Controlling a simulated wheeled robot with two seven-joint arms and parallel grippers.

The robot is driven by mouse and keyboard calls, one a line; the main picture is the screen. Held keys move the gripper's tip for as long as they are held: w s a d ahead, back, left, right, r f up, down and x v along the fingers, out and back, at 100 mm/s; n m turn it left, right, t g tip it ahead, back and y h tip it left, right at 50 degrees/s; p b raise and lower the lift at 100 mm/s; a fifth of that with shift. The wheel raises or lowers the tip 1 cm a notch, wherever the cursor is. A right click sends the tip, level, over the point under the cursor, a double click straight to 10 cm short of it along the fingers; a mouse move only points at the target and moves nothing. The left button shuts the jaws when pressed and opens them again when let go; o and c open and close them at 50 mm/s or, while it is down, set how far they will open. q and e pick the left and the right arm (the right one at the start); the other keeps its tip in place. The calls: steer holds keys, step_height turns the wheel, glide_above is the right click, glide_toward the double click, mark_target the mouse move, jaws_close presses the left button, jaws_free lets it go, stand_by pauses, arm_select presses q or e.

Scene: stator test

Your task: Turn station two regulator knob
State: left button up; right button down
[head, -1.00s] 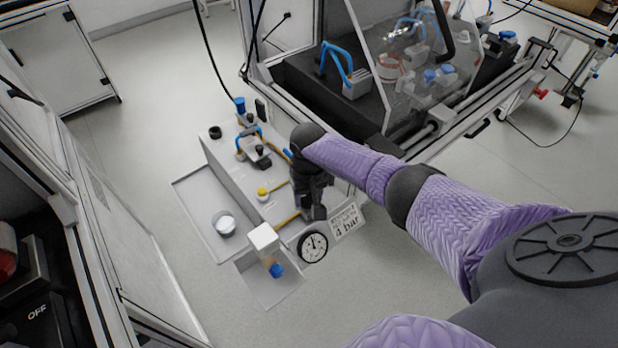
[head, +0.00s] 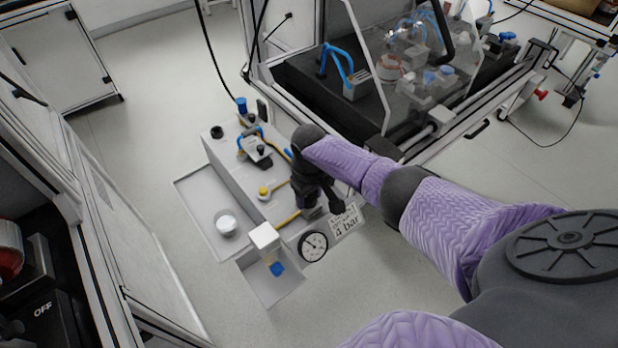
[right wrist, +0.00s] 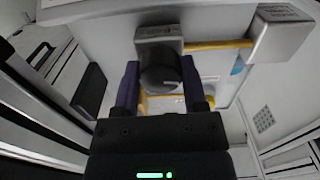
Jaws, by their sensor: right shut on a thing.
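The regulator's dark round knob (right wrist: 160,76), with a pale mark on its face, sits on a grey block (right wrist: 158,35) in the right wrist view. My right gripper (right wrist: 161,84) has one finger on each side of the knob and is shut on it. In the head view my right gripper (head: 310,198) reaches down onto the bench unit and hides the knob. A round white dial gauge (head: 313,246) is at the unit's front. A sign reading 4 bar (head: 346,222) is beside it, its upper line partly covered by my gripper. My left gripper is not in view.
A white box (head: 264,236) with a blue part below it stands left of the gauge. A grey tray (head: 197,202) with a round cup (head: 226,223) lies left of the unit. Yellow pipes (head: 288,219) run along the unit. A framed enclosure (head: 380,125) stands behind.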

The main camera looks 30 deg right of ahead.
mark_target(309, 196)
steer(key=shift+c, duration=0.7)
jaws_free()
steer(key=shift+r, duration=0.4)
step_height(309, 196, up, 9)
steer(key=p, duration=0.5)
steer(key=shift+r, duration=0.1)
